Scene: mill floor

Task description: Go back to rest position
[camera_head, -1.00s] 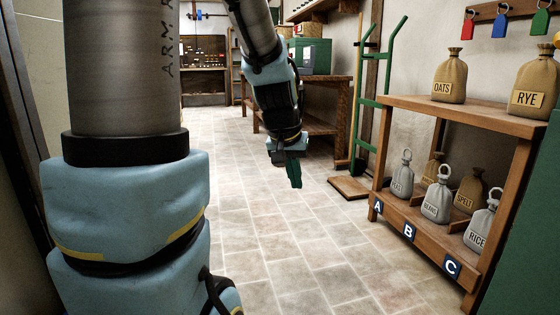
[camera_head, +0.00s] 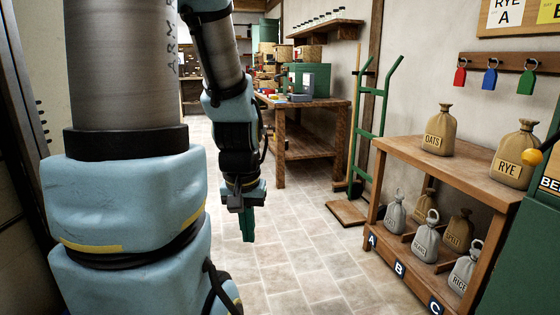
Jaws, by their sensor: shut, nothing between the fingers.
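My gripper (camera_head: 247,224) hangs at the end of my arm, left of the picture's middle, pointing down over the tiled floor. Its green fingers are shut with nothing between them. It is apart from the shelf and the sacks. My blue-sleeved arm fills the left side of the view and hides what is behind it.
A wooden shelf (camera_head: 460,172) at right carries the OATS sack (camera_head: 440,130) and the RYE sack (camera_head: 515,155), with several smaller sacks below. A green hand truck (camera_head: 368,130) and a workbench (camera_head: 310,130) stand behind. The tiled floor (camera_head: 310,255) between is clear.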

